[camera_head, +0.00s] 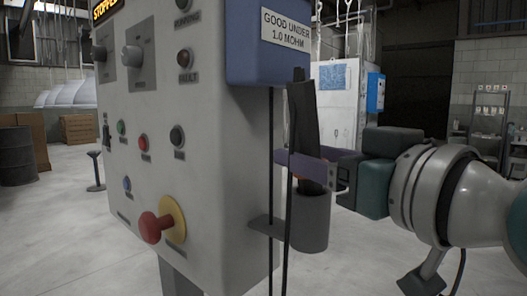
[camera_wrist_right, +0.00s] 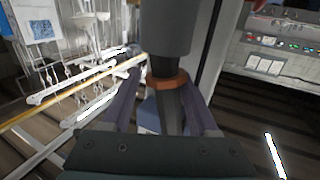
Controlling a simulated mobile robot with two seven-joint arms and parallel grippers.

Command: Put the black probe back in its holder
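The black probe (camera_head: 303,112) stands nearly upright with a slight tilt beside the control box. Its lower end goes into the mouth of the grey cylindrical holder (camera_head: 311,224). In the right wrist view the probe (camera_wrist_right: 169,112) has an orange collar, just outside the holder (camera_wrist_right: 166,28). My right gripper (camera_head: 306,164) comes in from the right, just above the holder, with its purple fingers on either side of the probe. In the right wrist view the fingers (camera_wrist_right: 168,100) are spread, with a gap visible beside the probe. My left gripper is not in view.
The control box (camera_head: 180,110) with knobs and a red button (camera_head: 150,228) stands close on the left. A blue box (camera_head: 262,62) with a sign juts out above the holder. Dark cables (camera_head: 271,190) hang beside the probe. The floor behind is open.

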